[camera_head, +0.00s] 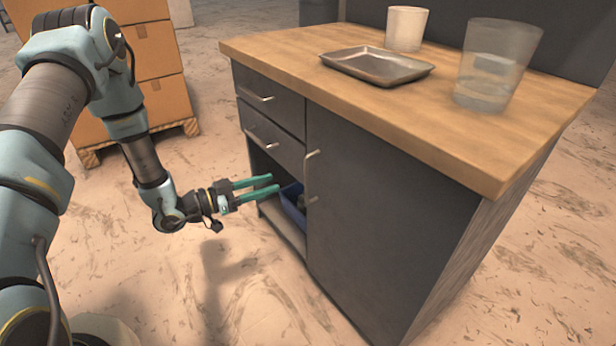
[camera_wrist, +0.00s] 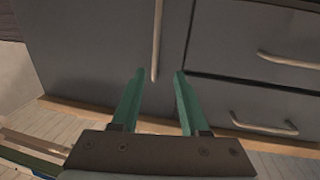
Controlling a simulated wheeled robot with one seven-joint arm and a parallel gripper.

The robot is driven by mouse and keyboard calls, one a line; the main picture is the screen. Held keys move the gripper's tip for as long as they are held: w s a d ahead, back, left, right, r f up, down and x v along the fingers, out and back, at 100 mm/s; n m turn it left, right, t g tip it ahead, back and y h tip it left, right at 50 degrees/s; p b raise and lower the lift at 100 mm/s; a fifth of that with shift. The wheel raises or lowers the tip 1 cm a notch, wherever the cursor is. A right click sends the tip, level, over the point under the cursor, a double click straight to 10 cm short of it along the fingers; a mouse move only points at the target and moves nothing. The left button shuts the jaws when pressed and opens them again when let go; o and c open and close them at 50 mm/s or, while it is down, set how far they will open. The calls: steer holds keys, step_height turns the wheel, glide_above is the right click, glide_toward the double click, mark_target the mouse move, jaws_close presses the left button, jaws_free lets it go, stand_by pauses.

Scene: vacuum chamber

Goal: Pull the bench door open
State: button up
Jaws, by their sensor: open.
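The bench door (camera_head: 375,225) is a dark grey panel on the right part of the bench front. It looks shut. Its slim vertical metal handle (camera_head: 307,177) is near the door's left edge. My gripper (camera_head: 272,184) has two green fingers, open and empty. In the head view the fingertips are a little left of the handle, in front of the bench. In the wrist view the handle (camera_wrist: 157,40) lines up with the gap between the fingertips (camera_wrist: 158,73). I see no contact; the exact distance is unclear.
Two drawers with handles (camera_head: 258,97) are left of the door, above an open shelf with a blue bin (camera_head: 293,209). A metal tray (camera_head: 376,65), a white cup (camera_head: 406,28) and a clear glass (camera_head: 497,65) stand on the wooden worktop (camera_head: 440,125). Cardboard boxes (camera_head: 160,99) stand behind my arm.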

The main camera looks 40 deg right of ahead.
steer(key=shift+g, duration=0.3)
steer(key=x, duration=1.1)
steer(key=shift+s+p, duration=0.3)
steer(key=shift+p, duration=0.1)
jaws_close()
stand_by(0.6)
